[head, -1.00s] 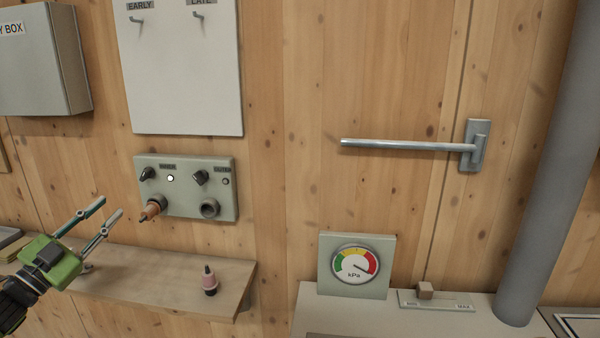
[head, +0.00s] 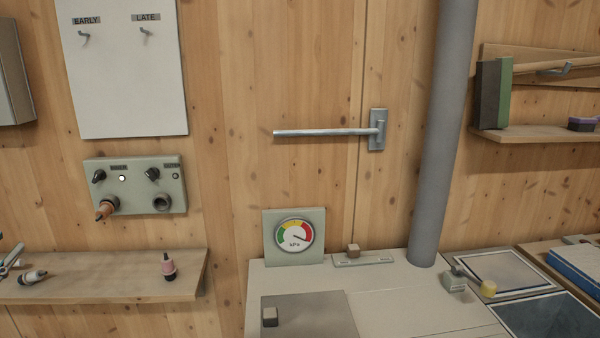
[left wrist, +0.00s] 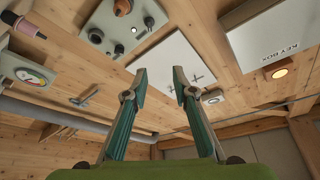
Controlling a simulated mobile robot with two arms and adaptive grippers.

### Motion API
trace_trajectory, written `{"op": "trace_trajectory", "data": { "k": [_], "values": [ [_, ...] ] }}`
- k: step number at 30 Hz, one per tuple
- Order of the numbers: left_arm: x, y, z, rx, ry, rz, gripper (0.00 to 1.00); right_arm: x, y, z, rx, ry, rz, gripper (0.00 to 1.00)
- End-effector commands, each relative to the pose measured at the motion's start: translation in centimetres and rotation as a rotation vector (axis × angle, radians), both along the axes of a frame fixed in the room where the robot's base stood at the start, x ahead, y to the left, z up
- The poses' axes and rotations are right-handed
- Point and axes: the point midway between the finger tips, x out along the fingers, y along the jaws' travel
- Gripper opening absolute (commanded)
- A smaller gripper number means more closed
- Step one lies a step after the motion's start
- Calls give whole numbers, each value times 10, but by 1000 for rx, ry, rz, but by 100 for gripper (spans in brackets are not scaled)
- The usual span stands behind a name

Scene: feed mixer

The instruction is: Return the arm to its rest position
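My left gripper shows at the left edge of the head view (head: 10,262), only partly in frame, by the left part of the wooden shelf. In the left wrist view my left gripper (left wrist: 159,82) has its two green-and-grey fingers apart with nothing between them. The wall and ceiling show beyond the fingers. My right gripper is in neither view.
A wooden shelf (head: 95,279) holds a pink-and-black connector (head: 168,267) and a pale, dark-ended one (head: 33,276). An orange plug (head: 105,210) sits in the control panel (head: 136,172). A metal lever (head: 325,132) and grey pipe (head: 441,150) are to the right.

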Motion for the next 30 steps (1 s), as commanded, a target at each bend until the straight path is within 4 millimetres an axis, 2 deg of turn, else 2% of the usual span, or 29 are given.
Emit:
{"op": "trace_trajectory", "data": {
  "k": [11,17,20,23,27,29,30],
  "values": [
    [-5,34,-75,-65,103,107,25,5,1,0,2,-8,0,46],
    [-15,55,-143,-117,197,191,25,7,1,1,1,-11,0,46],
    [-24,64,-189,-150,262,241,25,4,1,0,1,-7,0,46],
    [-39,70,-252,-191,354,302,25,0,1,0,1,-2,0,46],
    [-73,67,-354,-251,514,388,25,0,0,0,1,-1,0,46],
    [-89,60,-397,-272,585,419,25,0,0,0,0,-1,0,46],
    [-101,53,-425,-286,633,436,25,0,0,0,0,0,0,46]
  ]
}}
